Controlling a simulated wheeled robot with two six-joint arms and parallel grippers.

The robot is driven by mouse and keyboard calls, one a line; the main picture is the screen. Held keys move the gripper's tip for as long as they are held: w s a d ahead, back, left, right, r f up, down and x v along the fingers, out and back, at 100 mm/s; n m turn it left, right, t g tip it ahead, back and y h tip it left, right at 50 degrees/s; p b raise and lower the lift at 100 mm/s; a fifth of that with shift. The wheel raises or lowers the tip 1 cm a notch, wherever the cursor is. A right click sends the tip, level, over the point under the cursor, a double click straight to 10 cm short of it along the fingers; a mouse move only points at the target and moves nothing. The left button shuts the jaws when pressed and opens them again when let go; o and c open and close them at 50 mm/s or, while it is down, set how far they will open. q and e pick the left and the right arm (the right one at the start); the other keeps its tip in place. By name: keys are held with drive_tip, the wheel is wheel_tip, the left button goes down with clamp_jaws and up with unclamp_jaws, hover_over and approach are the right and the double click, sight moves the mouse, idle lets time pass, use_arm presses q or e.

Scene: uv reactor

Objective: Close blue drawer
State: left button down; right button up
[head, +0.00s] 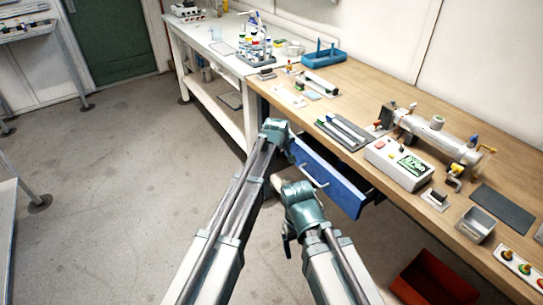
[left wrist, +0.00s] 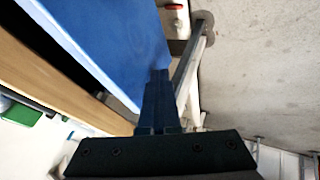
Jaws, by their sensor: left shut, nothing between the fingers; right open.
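The blue drawer (head: 345,190) is pulled out from under the wooden workbench, with a pale bar handle (head: 314,180) on its front. In the left wrist view its blue panel (left wrist: 105,35) fills the upper left. My left gripper (left wrist: 158,85) is shut and empty, with its fingertips close to the panel's edge. I cannot tell whether they touch it. In the head view my left arm reaches to the drawer's far end and hides the fingers. My right gripper (head: 287,240) is open, low in front of the drawer and apart from it; its fingers are hard to see.
The workbench (head: 365,90) carries a white control box (head: 398,165), a metal cylinder apparatus (head: 430,132) and a blue tray (head: 322,57). A red bin (head: 425,280) stands below at the right. The grey floor (head: 120,180) to the left is clear.

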sight(296, 144)
use_arm(q)
drive_tip(key=w+d, duration=0.1)
drive_tip(key=d, duration=0.1)
drive_tip(key=w+d, duration=0.4)
drive_tip(key=shift+d, duration=0.3)
drive_tip(key=shift+w+d, duration=0.1)
drive_tip(key=shift+d, duration=0.15)
drive_tip(key=shift+d+r, duration=0.1)
drive_tip(key=s+a, duration=0.1)
drive_tip(key=a, duration=0.1)
drive_tip(key=s+a, duration=0.1)
drive_tip(key=shift+s+a, duration=0.35)
drive_tip(key=shift+s, duration=0.05)
drive_tip(key=p+v, duration=0.8)
drive_tip(key=v, duration=0.2)
